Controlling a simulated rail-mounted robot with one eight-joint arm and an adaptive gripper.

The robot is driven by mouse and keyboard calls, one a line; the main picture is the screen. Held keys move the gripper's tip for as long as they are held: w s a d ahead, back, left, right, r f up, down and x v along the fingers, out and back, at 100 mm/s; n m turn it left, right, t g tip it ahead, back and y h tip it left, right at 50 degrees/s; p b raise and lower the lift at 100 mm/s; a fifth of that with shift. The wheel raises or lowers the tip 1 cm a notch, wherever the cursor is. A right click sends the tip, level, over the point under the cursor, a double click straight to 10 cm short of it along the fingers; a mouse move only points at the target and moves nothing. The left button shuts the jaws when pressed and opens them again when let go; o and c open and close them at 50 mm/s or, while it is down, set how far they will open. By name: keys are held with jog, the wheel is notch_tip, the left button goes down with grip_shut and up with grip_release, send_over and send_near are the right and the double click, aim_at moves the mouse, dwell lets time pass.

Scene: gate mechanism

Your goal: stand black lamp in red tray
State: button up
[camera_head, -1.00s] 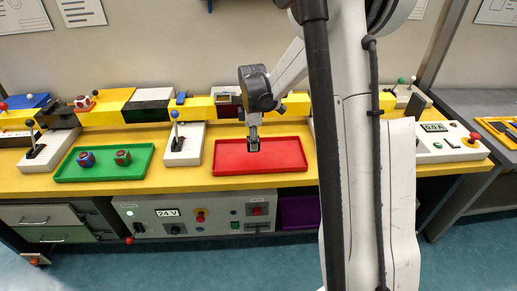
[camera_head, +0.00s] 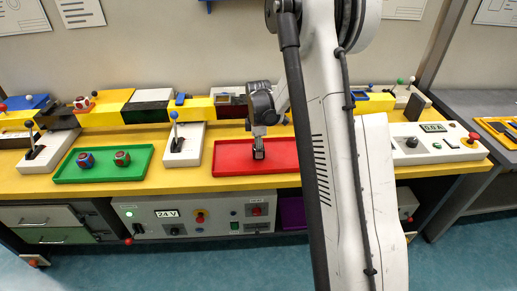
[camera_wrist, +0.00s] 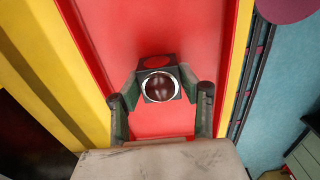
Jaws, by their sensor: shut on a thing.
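The black lamp is a small dark block (camera_wrist: 158,66) with a red disc on one face and a dark, silver-ringed round lens on the face towards the wrist camera. My gripper (camera_wrist: 161,98) is shut on it, one finger on each side. In the head view my gripper (camera_head: 259,152) points down over the middle of the red tray (camera_head: 225,162); the lamp there is small and mostly covered by the fingers. The tray's red floor (camera_wrist: 150,25) lies behind the lamp in the wrist view. I cannot tell whether the lamp touches the floor.
A white box with a blue-knobbed lever (camera_head: 184,155) stands between the trays. Yellow and coloured blocks line the back. The rest of the red tray looks empty.

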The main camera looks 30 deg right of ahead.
jog(key=shift+f, duration=0.2)
jog(key=o, duration=1.3)
jog(key=shift+r, duration=0.1)
